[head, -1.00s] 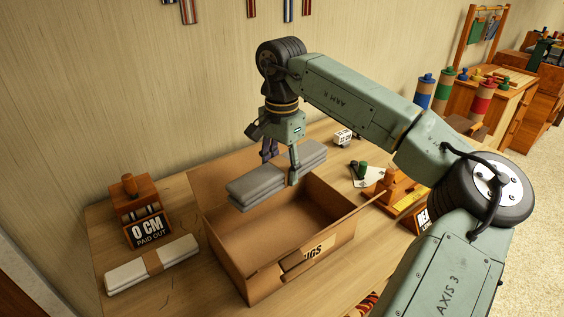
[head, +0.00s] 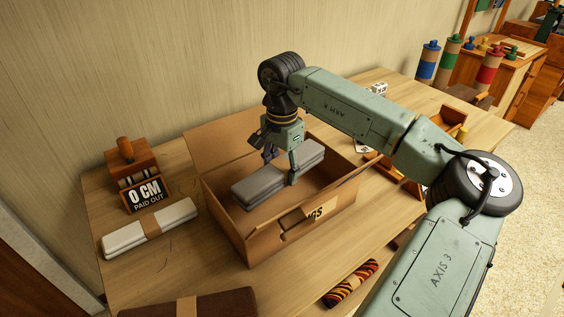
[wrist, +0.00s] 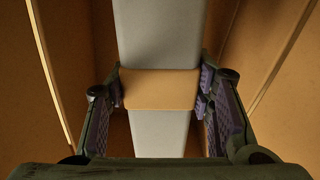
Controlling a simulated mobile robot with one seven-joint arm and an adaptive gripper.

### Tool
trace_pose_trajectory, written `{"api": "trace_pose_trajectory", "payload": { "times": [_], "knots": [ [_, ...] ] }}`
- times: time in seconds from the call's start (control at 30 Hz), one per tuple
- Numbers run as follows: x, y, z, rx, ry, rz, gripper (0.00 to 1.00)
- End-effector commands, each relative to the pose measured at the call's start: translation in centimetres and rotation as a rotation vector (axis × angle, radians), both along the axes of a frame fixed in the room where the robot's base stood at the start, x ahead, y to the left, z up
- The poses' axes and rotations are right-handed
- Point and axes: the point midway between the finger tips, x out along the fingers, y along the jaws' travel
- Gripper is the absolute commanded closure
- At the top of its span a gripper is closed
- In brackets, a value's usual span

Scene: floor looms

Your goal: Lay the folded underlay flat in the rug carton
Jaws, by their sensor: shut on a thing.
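The folded underlay (head: 262,186) is a long grey bundle of stacked layers. In the wrist view the underlay (wrist: 160,35) has a tan band (wrist: 160,88) around its middle. My gripper (head: 281,176) is shut on it across the middle, a finger on each long side at the band. The rug carton (head: 262,238) is an open brown box with its flaps folded out. The underlay is held roughly level inside the carton's opening, with carton walls on both sides in the wrist view. I cannot tell whether its underside touches the carton floor.
A wooden block with a "0 CM PAID OUT" sign (head: 147,194) and a banded pale roll (head: 150,228) lie left of the carton. A dark brown roll (head: 200,303) and a patterned roll (head: 351,283) lie in front. My arm passes over the right side.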

Motion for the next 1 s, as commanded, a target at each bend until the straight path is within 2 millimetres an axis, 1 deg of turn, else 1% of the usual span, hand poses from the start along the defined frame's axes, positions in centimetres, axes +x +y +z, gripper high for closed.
{"api": "trace_pose_trajectory", "payload": {
  "times": [0.03,0.6,0.8,1.0],
  "knots": [
    [0.0,0.0,-1.0,0.0,0.0,0.0,0.91],
    [0.0,0.0,-7.5,0.001,-0.001,-0.001,0.91],
    [0.0,0.0,-8.6,0.001,-0.002,0.0,0.91],
    [0.0,0.0,-8.9,0.0,-0.003,0.0,0.91]
  ]
}}
